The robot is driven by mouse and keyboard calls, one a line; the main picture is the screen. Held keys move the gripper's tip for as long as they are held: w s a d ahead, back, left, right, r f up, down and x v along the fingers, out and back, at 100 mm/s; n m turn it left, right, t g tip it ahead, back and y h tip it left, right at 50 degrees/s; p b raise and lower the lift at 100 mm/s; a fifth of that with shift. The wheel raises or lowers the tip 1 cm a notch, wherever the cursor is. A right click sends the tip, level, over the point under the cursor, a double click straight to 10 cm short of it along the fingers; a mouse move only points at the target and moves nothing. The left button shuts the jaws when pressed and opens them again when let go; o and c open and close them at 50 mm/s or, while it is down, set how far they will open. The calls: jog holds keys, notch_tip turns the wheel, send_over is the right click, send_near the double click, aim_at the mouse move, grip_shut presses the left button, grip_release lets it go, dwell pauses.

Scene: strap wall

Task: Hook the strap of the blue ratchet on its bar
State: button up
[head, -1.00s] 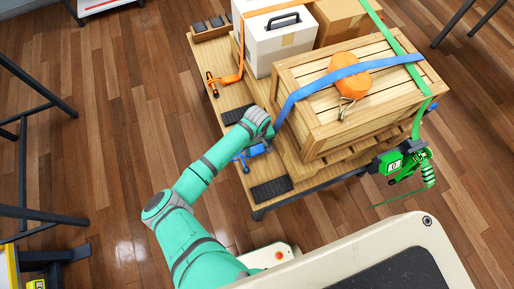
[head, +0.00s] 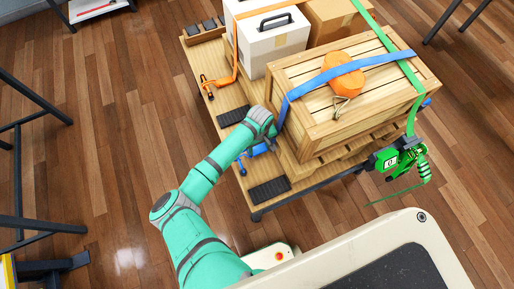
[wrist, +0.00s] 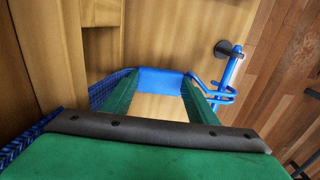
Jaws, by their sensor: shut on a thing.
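In the wrist view, my gripper (wrist: 160,84) is shut on the blue strap end (wrist: 162,79), held flat between its two green fingers. A blue wire hook (wrist: 208,88) runs right from the strap end to a slanted blue bar (wrist: 232,68) with a dark round mount at its top. The hook overlaps the bar; I cannot tell whether it is fully around it. In the head view, my gripper (head: 262,126) is low by the crate's left side, hiding the hook. The blue strap (head: 325,74) crosses the crate down to it. Blue metal (head: 258,150) shows just below.
The wooden crate (head: 345,100) stands on a wheeled wooden cart close right of my gripper. A green strap (head: 410,85) leads to a green ratchet (head: 395,158). Black pads (head: 269,190) lie on the deck.

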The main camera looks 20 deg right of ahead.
jog(key=shift+d, duration=0.15)
jog(key=shift+d, duration=0.15)
dwell(0.4)
jog(key=o, duration=1.2)
notch_tip(320, 180, up, 11)
jog(key=shift+f, duration=0.15)
